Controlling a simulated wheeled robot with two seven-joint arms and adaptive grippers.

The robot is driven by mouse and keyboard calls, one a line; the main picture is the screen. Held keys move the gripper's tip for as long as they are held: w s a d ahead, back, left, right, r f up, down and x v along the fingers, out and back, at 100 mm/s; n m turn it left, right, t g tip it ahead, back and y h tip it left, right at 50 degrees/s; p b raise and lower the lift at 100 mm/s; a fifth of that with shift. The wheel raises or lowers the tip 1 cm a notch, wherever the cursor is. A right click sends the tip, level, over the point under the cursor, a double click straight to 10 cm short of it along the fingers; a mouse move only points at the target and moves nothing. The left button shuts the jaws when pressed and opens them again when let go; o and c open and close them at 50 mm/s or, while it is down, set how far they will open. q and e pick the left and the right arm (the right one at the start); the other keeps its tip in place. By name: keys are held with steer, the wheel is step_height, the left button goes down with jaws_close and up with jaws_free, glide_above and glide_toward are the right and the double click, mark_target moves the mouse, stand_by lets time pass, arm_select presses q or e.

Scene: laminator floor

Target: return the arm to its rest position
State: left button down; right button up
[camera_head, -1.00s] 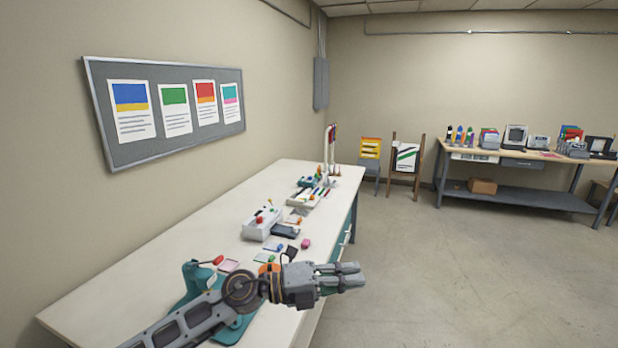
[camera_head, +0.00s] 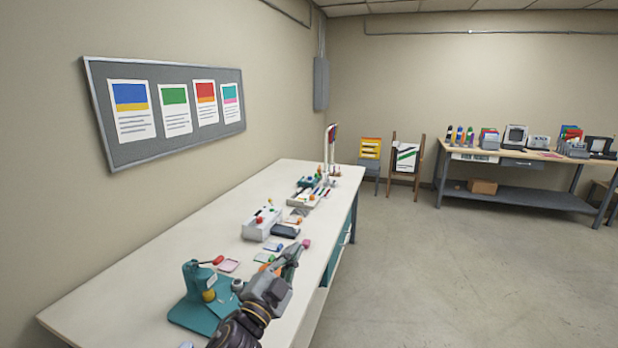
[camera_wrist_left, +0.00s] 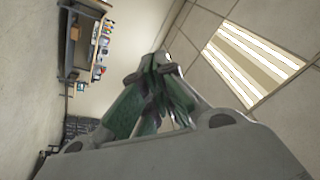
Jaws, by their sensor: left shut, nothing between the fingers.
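My left gripper (camera_head: 288,262) is at the bottom middle of the head view, over the right edge of the near workbench. Its fingers point away from me and upward, and they are shut with nothing between them. In the left wrist view the closed fingers (camera_wrist_left: 155,88) show against the ceiling and far wall. My left forearm comes in from the bottom edge. My right gripper is not in view.
The long white workbench (camera_head: 130,285) runs along the left wall. It holds a teal press (camera_head: 203,300) left of my arm, a white box device (camera_head: 262,223) and several small items. A second bench (camera_head: 520,199) stands at the far right. The floor (camera_head: 440,270) between is clear.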

arm_select(q)
steer(key=s+a+f+n+g+y, duration=0.35)
steer(key=a+f+n, duration=0.2)
steer(key=f, duration=0.35)
steer(key=s+a+f+n+g+y, duration=0.25)
steer(key=a+f+n+y, duration=0.2)
steer(key=a+f, duration=0.3)
steer(key=s+a+f+n+g, duration=0.1)
steer(key=s+a+f+g, duration=0.2)
steer(key=s+f+g, duration=0.5)
steer(key=s+a+f+n+g, duration=0.15)
steer(key=s+f, duration=0.45)
steer(key=s, duration=0.6)
step_height(320, 180, down, 32)
steer(key=s+g, duration=0.1)
steer(key=s, duration=0.1)
steer(key=s+a+f, duration=0.2)
steer(key=s+f, duration=0.8)
steer(key=s, duration=0.1)
steer(key=s+a+f+g, duration=0.1)
steer(key=s+a+f, duration=0.1)
steer(key=s+f, duration=0.9)
steer(key=shift+s+a+m, duration=0.3)
steer(key=shift+s+m, duration=0.05)
steer(key=shift+s, duration=0.1)
